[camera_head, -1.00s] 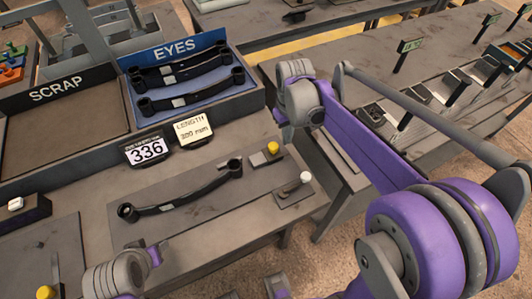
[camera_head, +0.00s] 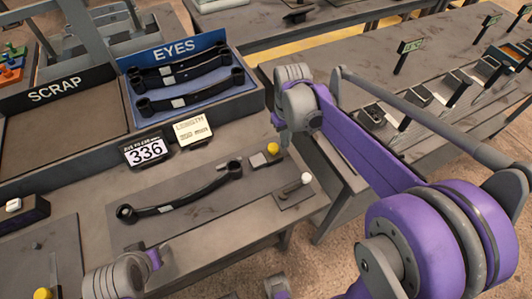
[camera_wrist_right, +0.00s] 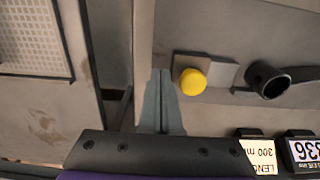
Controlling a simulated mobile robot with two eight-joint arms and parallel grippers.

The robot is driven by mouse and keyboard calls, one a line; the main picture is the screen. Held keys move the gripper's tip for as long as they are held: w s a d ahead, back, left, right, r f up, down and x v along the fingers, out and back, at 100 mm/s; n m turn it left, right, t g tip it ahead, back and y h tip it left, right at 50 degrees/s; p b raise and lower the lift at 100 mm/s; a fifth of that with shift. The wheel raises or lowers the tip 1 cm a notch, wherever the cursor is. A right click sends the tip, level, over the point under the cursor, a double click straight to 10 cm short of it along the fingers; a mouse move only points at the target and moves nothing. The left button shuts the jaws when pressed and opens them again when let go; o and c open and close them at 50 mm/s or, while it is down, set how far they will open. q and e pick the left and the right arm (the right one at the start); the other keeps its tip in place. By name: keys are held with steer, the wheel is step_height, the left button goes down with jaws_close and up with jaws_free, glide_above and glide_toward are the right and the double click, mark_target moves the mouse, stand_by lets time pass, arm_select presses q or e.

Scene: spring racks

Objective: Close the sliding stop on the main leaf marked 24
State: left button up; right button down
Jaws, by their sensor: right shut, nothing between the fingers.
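A long dark curved leaf (camera_head: 180,203) with an eye at each end lies on a grey plate on the near bench. I cannot read a 24 on it. A small block with a yellow knob (camera_head: 272,149), looking like the sliding stop, sits beside its right eye; in the right wrist view the yellow knob (camera_wrist_right: 193,82) is apart from the dark eye (camera_wrist_right: 268,80). My right gripper (camera_wrist_right: 162,76) is shut and empty, just left of the knob there. In the head view my right gripper (camera_head: 282,135) is mostly hidden by its wrist. My left gripper is not in view.
A white-knobbed block (camera_head: 300,185) is near the bench's right edge. Behind the leaf stand a 336 sign (camera_head: 146,151), a LENGTH card (camera_head: 193,130), the blue EYES tray (camera_head: 245,102) holding leaves, and the SCRAP tray (camera_head: 62,97). Another bench (camera_head: 350,72) is at the right.

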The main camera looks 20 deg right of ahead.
mark_target(272, 147)
steer(key=shift+s+a, duration=0.15)
steer(key=shift+a, duration=2)
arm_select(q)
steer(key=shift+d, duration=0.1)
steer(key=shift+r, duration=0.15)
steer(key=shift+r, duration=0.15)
arm_select(e)
steer(key=shift+r, duration=0.25)
steer(key=shift+d+r+p, duration=0.15)
steer(key=shift+r+p, duration=2.05)
steer(key=shift+r, duration=1.1)
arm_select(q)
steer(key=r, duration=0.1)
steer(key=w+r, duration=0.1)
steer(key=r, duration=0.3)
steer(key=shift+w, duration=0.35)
